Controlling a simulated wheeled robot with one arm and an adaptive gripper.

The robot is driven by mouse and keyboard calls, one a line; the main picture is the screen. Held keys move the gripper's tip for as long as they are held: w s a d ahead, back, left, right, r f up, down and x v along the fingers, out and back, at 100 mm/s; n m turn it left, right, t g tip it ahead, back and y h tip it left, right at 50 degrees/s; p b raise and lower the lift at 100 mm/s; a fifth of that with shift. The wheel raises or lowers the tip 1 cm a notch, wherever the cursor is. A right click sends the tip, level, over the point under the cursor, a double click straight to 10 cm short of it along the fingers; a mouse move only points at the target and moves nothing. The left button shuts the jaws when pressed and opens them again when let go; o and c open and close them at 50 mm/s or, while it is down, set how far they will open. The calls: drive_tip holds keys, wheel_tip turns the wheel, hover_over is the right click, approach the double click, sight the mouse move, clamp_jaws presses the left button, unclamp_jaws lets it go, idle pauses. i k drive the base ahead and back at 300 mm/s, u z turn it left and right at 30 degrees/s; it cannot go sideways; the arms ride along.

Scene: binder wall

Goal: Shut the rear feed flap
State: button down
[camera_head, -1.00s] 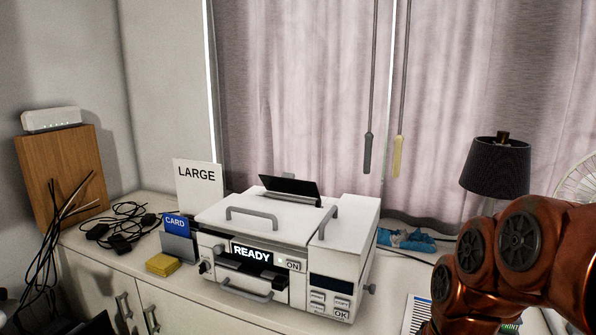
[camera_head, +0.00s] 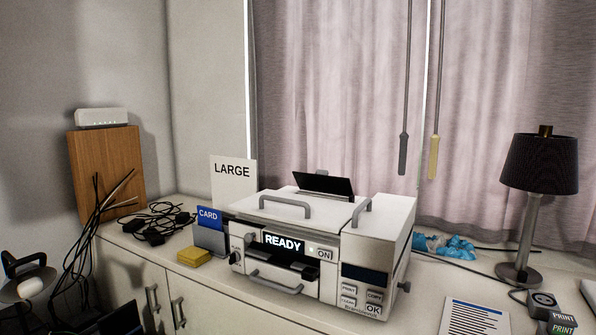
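A white printer (camera_head: 330,212) stands on the white cabinet top, its display reading READY. The rear feed flap (camera_head: 323,185) is a dark panel at the back of the printer's top, standing up and tilted, with a small light tab behind its upper edge. Grey handles (camera_head: 285,206) show on the top lid and on the right-hand section. A front tray with a grey handle (camera_head: 275,283) is on the lower front, beneath a dark slot. My gripper is not in view.
A LARGE sign (camera_head: 233,180), a blue CARD holder (camera_head: 209,238) and a yellow pad (camera_head: 195,257) stand left of the printer. Blue crumpled material (camera_head: 445,246) and a lamp (camera_head: 538,165) are to its right. Two rods (camera_head: 404,152) hang behind. A printed sheet (camera_head: 474,317) lies front right.

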sight(320, 181)
drive_tip(key=u, duration=1.8)
drive_tip(key=k, duration=0.8)
drive_tip(key=z, duration=0.75)
drive_tip(key=i, duration=0.45)
drive_tip(key=u, duration=0.05)
